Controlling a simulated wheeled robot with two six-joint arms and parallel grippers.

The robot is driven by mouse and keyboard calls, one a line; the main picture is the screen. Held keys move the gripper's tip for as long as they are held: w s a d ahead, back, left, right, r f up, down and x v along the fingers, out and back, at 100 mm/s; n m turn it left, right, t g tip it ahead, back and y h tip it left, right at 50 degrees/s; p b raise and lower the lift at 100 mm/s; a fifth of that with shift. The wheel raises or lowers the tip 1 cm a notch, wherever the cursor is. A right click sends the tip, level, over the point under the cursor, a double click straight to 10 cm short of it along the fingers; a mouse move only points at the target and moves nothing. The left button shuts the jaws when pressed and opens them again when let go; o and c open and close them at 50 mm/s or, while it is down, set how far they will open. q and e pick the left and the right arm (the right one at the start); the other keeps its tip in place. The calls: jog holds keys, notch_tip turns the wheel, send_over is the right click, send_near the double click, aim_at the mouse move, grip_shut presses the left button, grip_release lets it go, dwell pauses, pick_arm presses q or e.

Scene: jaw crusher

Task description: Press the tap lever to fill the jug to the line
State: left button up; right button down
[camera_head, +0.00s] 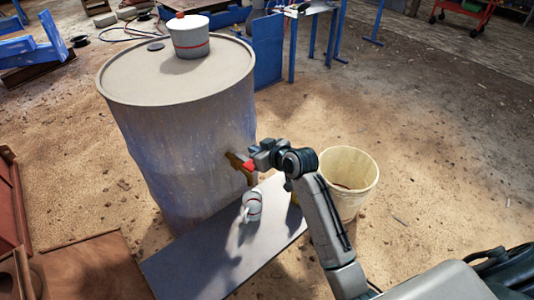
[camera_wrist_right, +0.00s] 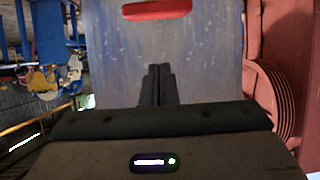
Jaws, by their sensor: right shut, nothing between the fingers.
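The brass tap (camera_head: 237,160) sticks out of the right side of the big blue-grey drum (camera_head: 185,150). Its red lever (camera_head: 249,167) shows beside my right gripper (camera_head: 256,152). In the right wrist view the red lever (camera_wrist_right: 157,9) lies at the top edge, beyond the shut, empty fingertips (camera_wrist_right: 159,70), with the drum wall (camera_wrist_right: 205,60) behind. Whether the fingers touch the lever cannot be told. A small white jug (camera_head: 252,206) with a red line stands on the dark board (camera_head: 195,262) below the tap; its water level cannot be seen. My left gripper is out of view.
A white pot (camera_head: 188,40) with a red band and red knob stands on the drum's top. A cream bucket (camera_head: 348,182) stands on the ground right of my right arm. A blue-legged table (camera_head: 300,15) is behind. Open sandy ground lies to the right.

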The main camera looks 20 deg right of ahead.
aim_at(246, 160)
jog(key=f, duration=0.2)
jog(key=shift+s+d+f, duration=0.1)
jog(key=shift+s+f, duration=0.2)
jog(key=shift+f, duration=0.1)
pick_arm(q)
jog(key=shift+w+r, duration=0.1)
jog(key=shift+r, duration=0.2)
pick_arm(e)
jog(key=shift+s+f, duration=0.15)
jog(key=shift+f, duration=0.4)
